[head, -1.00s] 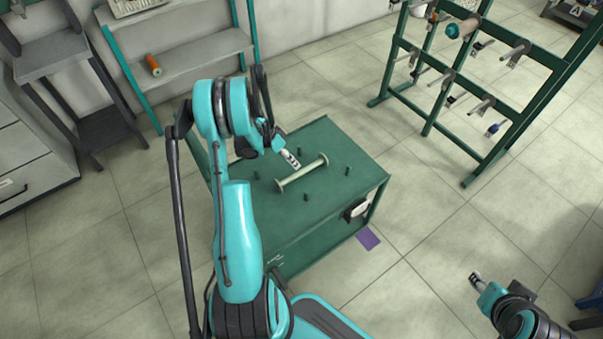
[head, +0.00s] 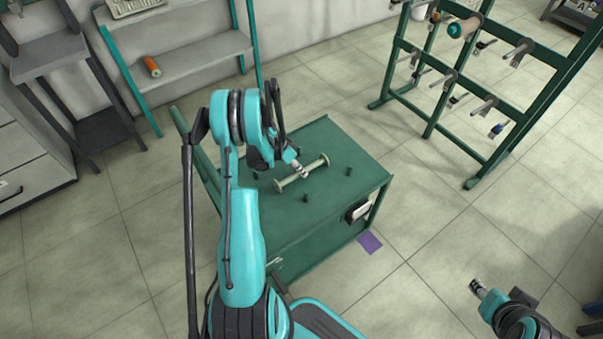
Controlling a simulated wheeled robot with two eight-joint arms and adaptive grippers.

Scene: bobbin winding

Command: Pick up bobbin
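A pale bobbin (head: 313,169) with a flange at each end lies on the green cart top (head: 340,209), between several small dark pegs. My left gripper (head: 302,172) is over the middle of the bobbin, with its fingertips at or just above the shaft. I cannot tell whether the fingers touch the bobbin or how far apart they are. My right gripper (head: 476,286) is low at the right, over the floor and away from the cart. It is small here, and its finger opening is not clear.
A green rack (head: 451,130) with several pegs and a few spools stands at the back right. A grey shelf (head: 190,62) with an orange spool (head: 152,67) is at the back left. A purple sheet (head: 369,242) lies on the floor beside the cart. Floor right of the cart is clear.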

